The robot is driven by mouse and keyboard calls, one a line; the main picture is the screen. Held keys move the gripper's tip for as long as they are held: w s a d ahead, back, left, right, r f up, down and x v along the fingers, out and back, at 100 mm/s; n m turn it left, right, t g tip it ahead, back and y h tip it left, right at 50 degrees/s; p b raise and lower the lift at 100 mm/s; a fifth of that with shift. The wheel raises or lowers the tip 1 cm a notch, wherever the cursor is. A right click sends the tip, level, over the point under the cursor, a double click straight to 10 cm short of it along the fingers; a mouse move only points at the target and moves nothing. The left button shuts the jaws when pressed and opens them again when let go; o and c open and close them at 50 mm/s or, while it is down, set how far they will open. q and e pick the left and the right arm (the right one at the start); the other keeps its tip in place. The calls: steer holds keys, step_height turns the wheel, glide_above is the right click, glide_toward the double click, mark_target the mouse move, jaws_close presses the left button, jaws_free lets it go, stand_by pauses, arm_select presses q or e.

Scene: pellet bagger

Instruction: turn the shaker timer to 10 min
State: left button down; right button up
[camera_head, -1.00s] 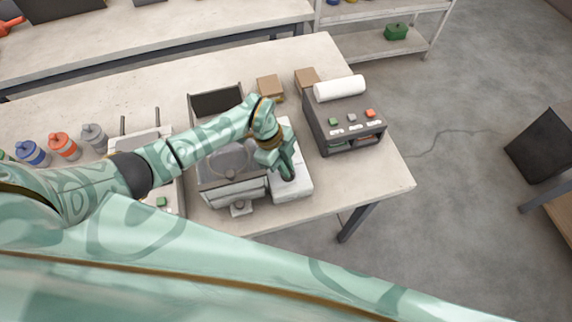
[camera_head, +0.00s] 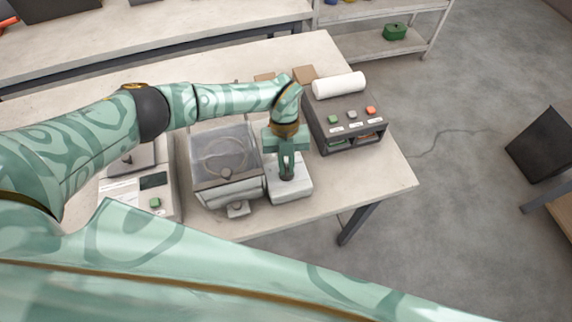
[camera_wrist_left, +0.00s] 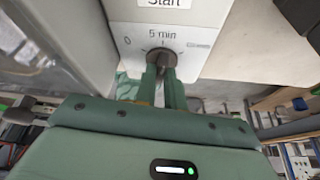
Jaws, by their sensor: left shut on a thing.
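The timer knob (camera_wrist_left: 161,58) is a small dark dial on the front of a white housing in the left wrist view. Around it are a "0" at left, "5 min" above and a blurred label at right; a "Start" label sits higher. My left gripper (camera_head: 287,174) is shut on the knob; its two green fingers (camera_wrist_left: 163,80) pinch it from both sides. The fingers partly cover the knob, and I cannot read its pointer surely. In the head view the white housing (camera_head: 291,192) stands near the table's front edge, and the gripper hides the dial.
A clear-lidded box (camera_head: 225,155) stands just left of the housing. A dark unit with coloured buttons (camera_head: 345,130) and a white roll (camera_head: 339,86) is at right. A white device with a green button (camera_head: 155,202) is at left. The table's right corner (camera_head: 395,182) is clear.

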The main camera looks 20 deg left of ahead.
arm_select(q)
steer(key=m+y+b, duration=0.1)
steer(key=m, duration=0.1)
steer(key=m+y+b, duration=0.1)
steer(key=m, duration=0.2)
steer(key=shift+w+d+m, duration=0.1)
steer(key=shift+d+m, duration=0.05)
steer(key=shift+m, duration=0.15)
steer(key=shift+d+m+y+b, duration=0.1)
steer(key=shift+m+y+b, duration=0.6)
steer(key=shift+m, duration=1.4)
steer(key=c, duration=1.5)
jaws_free()
steer(key=v, duration=1.6)
steer(key=shift+d+r, duration=0.15)
steer(key=shift+d, duration=0.2)
